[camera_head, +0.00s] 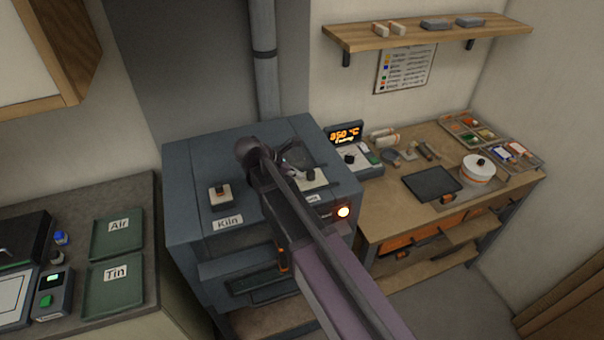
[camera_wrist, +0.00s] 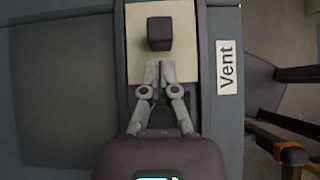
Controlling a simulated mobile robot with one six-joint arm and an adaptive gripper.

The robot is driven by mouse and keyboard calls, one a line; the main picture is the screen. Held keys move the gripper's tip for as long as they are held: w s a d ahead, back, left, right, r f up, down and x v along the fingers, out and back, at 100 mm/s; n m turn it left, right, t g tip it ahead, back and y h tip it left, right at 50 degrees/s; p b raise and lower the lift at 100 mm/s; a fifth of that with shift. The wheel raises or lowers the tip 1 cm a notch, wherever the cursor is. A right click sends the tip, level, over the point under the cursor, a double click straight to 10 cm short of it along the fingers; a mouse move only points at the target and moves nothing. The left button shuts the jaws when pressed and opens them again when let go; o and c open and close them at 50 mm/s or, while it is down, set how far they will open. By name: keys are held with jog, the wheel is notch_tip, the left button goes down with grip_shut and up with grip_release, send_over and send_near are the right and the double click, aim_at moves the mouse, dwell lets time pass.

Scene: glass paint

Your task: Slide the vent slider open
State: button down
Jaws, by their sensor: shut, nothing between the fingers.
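The vent slider is a dark square knob (camera_wrist: 159,33) on a pale plate (camera_wrist: 183,14), set in a dark slot in the top of the kiln. A "Vent" label (camera_wrist: 228,66) sits to its right in the wrist view. My gripper (camera_wrist: 160,64) is shut and empty, with its fingertips over the pale plate just below the knob in that view. I cannot tell whether the fingertips touch the knob. In the head view my arm crosses the kiln (camera_head: 180,215), and the slider plate (camera_head: 318,180) shows just right of the arm, with my gripper's tips hidden.
A second knob on a pale plate (camera_head: 220,196) stands at the kiln's top left, above the "Kiln" label (camera_head: 227,222). A glowing controller (camera_head: 345,135) is on the wooden workbench (camera_head: 400,225) at right. Air and Tin trays (camera_head: 118,237) lie on the left counter.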

jog(key=a, duration=0.1)
jog(key=s+a, duration=0.1)
jog(key=shift+a, duration=0.4)
jog(key=p+v, duration=0.5)
jog(key=v, duration=0.2)
jog(key=shift+s+r, duration=0.1)
jog(key=shift+r, duration=0.2)
jog(key=shift+p+v, duration=1.05)
jog(key=shift+v, duration=0.15)
jog(key=shift+f, duration=0.1)
jog(key=m+g+y, duration=0.3)
jog(key=m, duration=0.6)
send_over(299, 181)
jog(key=s+d, duration=0.5)
jog(key=d, duration=0.2)
notch_tip(299, 181, down, 4)
jog(key=shift+s+r, duration=0.1)
jog(key=shift+r, duration=0.1)
jog(key=s+d+f+m+y, duration=0.1)
jog(key=s+d+m+y, duration=0.2)
jog(key=d+m, duration=0.45)
jog(key=s+d+f+m+y, duration=0.1)
jog(key=s+d+m+y, duration=0.15)
jog(key=d+m, duration=0.45)
jog(key=s+f+b, duration=0.3)
jog(key=f+b, duration=1.7)
jog(key=shift+d+n+g, duration=0.35)
jog(key=shift+n+g, duration=0.05)
jog(key=shift+n, duration=0.05)
